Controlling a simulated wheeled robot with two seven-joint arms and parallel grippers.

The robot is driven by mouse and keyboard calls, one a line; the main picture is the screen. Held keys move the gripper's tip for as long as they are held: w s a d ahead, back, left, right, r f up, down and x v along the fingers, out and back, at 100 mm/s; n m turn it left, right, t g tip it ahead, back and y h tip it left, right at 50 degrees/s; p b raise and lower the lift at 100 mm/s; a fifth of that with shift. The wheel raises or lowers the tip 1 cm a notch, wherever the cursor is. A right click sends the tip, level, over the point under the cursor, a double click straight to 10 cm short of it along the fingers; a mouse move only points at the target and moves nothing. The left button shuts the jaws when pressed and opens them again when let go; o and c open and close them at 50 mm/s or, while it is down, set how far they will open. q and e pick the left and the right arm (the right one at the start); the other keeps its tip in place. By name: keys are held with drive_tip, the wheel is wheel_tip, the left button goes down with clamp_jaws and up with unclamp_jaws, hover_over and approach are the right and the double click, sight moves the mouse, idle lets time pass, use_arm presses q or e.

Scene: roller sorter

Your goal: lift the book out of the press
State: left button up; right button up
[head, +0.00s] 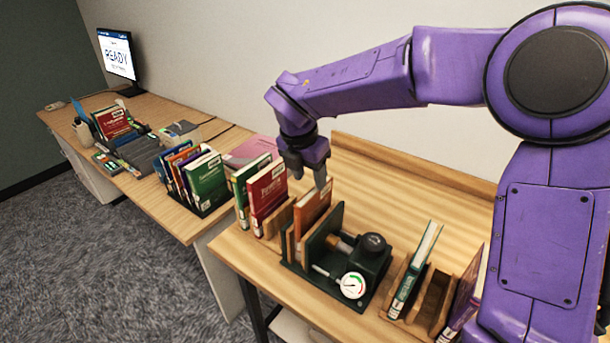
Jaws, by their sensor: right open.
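The press (372,262) is a dark green device with a round white gauge, a black knob and upright plates, standing on the wooden table. An orange-brown book (313,208) stands upright between its plates, with its top sticking out above them. My right gripper (306,180) is open, pointing down, just above and beside the top of this book. One finger overlaps the book's upper edge in the picture. I cannot tell whether it touches. The lower part of the book is hidden by the front plate. My left gripper is not in view.
Left of the press, a red book (267,195) and a green book (243,185) stand in a wooden rack. To its right, another wooden rack (432,300) holds a teal book (415,268). A lower desk (140,193) with books and a screen (117,54) extends left.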

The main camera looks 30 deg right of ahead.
sight(316, 193)
drive_tip(key=f, duration=0.2)
drive_tip(key=s+f+p, duration=0.1)
drive_tip(key=shift+d, duration=0.4)
drive_tip(key=x, duration=0.2)
drive_tip(key=w+p+x, duration=0.1)
drive_tip(key=x, duration=0.2)
drive_tip(key=shift+w+f, duration=0.2)
drive_tip(key=shift+s, duration=0.35)
drive_tip(key=shift+w, duration=0.15)
clamp_jaws()
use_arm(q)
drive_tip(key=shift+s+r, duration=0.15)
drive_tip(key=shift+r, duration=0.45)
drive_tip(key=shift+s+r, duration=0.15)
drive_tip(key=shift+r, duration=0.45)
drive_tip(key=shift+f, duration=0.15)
use_arm(e)
drive_tip(key=shift+s+d+r, duration=0.15)
drive_tip(key=shift+s, duration=0.1)
